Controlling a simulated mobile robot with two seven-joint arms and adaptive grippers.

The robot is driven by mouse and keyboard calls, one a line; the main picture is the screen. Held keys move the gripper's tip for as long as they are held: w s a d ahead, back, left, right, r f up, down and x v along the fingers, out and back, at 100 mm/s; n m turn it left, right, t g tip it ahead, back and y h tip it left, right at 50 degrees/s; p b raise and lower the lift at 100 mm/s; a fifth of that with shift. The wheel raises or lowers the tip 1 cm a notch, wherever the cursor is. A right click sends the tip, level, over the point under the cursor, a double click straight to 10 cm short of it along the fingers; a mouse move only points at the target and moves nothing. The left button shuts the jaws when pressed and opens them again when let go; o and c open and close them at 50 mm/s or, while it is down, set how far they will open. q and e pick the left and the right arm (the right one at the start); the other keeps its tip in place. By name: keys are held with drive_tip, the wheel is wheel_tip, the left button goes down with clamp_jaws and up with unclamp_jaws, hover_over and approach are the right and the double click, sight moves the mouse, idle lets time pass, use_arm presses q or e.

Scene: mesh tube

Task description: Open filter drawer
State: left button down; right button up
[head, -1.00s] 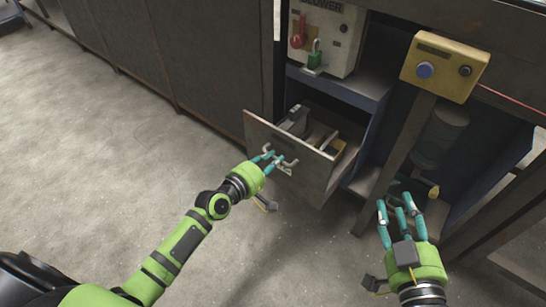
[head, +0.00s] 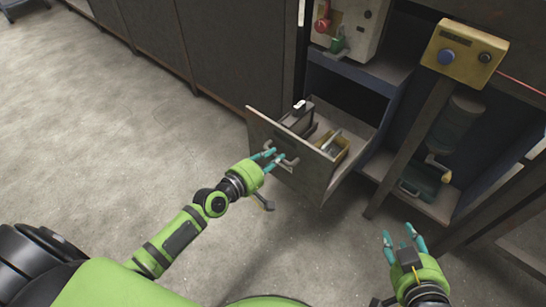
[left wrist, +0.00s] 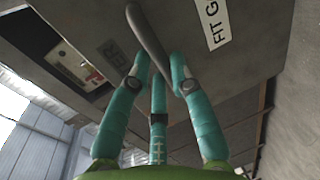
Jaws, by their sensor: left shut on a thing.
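The filter drawer (head: 290,160) is pulled out of the cabinet in the head view, with several items inside it. Its curved grey handle (left wrist: 150,40) is on the front panel, beside a white label in the left wrist view. My left gripper (head: 268,157) is at the drawer front, its teal fingers closed around the handle; the left wrist view shows the handle between the fingers (left wrist: 160,80). My right gripper (head: 403,238) is apart from the drawer at the lower right, its fingers spread and nothing between them.
A blower box (head: 350,25) with a red item and a green padlock (head: 337,45) sits above the drawer. A yellow button box (head: 463,52) is on a post at right. A green case (head: 418,182) lies on the lower shelf. The floor (head: 90,130) at left is clear.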

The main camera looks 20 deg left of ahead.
use_arm(q)
drive_tip(key=c, duration=1.1)
unclamp_jaws()
drive_tip(key=v, duration=1.2)
drive_tip(key=shift+d, duration=0.15)
